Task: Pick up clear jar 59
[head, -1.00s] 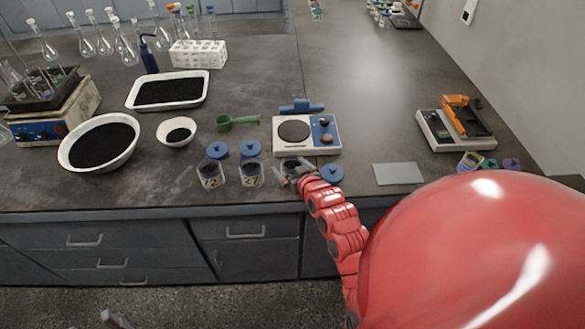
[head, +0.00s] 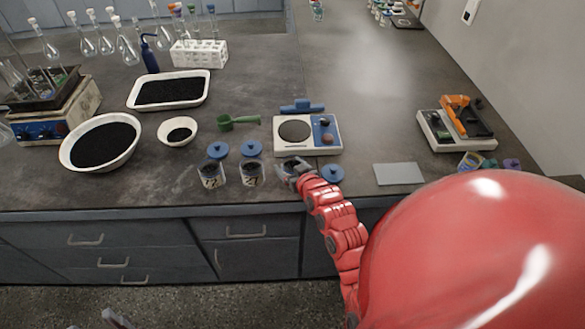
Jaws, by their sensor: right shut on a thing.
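My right gripper (head: 287,171) is at the near edge of the bench, below the scale, shut on a small clear jar (head: 293,164) with dark contents. The fingers hide much of this jar, and I cannot read its number. Two similar open jars stand to its left: the nearer one (head: 252,174) looks marked 27 and the far left one (head: 211,175) looks marked 12. My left gripper (head: 117,318) shows only in part at the bottom left edge, over the floor; its opening cannot be made out.
Blue lids (head: 333,174) lie to the right of the gripper and behind the jars. A white balance (head: 308,135) stands just behind. A grey plate (head: 399,174) lies to the right. A black-filled bowl (head: 99,141) and tray (head: 168,91) stand left.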

